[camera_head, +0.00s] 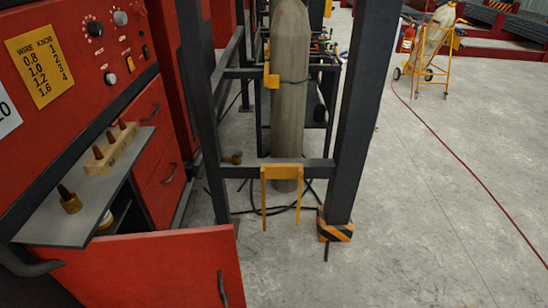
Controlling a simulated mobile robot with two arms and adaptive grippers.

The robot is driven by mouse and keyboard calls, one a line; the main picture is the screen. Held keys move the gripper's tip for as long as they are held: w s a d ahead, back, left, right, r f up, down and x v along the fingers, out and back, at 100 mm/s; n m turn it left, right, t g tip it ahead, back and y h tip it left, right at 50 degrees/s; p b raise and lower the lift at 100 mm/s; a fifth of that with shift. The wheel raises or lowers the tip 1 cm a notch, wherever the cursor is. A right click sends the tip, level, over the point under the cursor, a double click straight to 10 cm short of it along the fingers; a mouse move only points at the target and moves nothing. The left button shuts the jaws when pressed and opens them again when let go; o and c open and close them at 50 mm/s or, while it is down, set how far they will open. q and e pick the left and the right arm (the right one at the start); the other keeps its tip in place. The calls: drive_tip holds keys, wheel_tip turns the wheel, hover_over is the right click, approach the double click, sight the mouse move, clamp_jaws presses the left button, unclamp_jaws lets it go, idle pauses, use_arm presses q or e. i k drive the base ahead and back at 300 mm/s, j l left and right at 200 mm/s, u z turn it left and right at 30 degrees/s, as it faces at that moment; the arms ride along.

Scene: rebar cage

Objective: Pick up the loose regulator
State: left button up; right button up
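No part that is surely a regulator can be told at this size. A small dark and brass-coloured fitting (233,158) sits at the left end of the dark frame's lower crossbar; it may be the regulator. A grey gas cylinder (290,95) stands upright in the dark steel frame behind that crossbar. On the grey shelf at left stands a small brass piece with a dark top (70,202). Neither of my grippers shows in the head view.
A red cabinet (165,268) with an open shelf (60,228) fills the left. A wooden block (112,155) with several reddish tips lies on the shelf. Dark posts (358,110) flank the cylinder, and black cable lies below. A yellow cart (435,72) stands far right; the floor at right is clear except for a red hose.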

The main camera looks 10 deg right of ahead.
sight(236, 159)
drive_tip(key=z, duration=0.9)
drive_tip(key=i+z, duration=0.1)
drive_tip(key=z, duration=0.3)
drive_tip(key=l+z, duration=0.1)
drive_tip(key=z, duration=0.35)
drive_tip(key=i+z, duration=0.1)
drive_tip(key=z, duration=0.8)
drive_tip(key=j+z, duration=0.1)
drive_tip(key=z, duration=0.8)
drive_tip(key=i+j+z, duration=0.2)
drive_tip(key=j, duration=0.15)
drive_tip(key=j+z, duration=0.2)
drive_tip(key=j+u, duration=0.4)
drive_tip(key=j, duration=0.2)
drive_tip(key=j+u, duration=0.45)
drive_tip(key=j, duration=0.2)
drive_tip(key=i+j+u, duration=0.1)
drive_tip(key=j+u, duration=0.3)
drive_tip(key=j, duration=0.25)
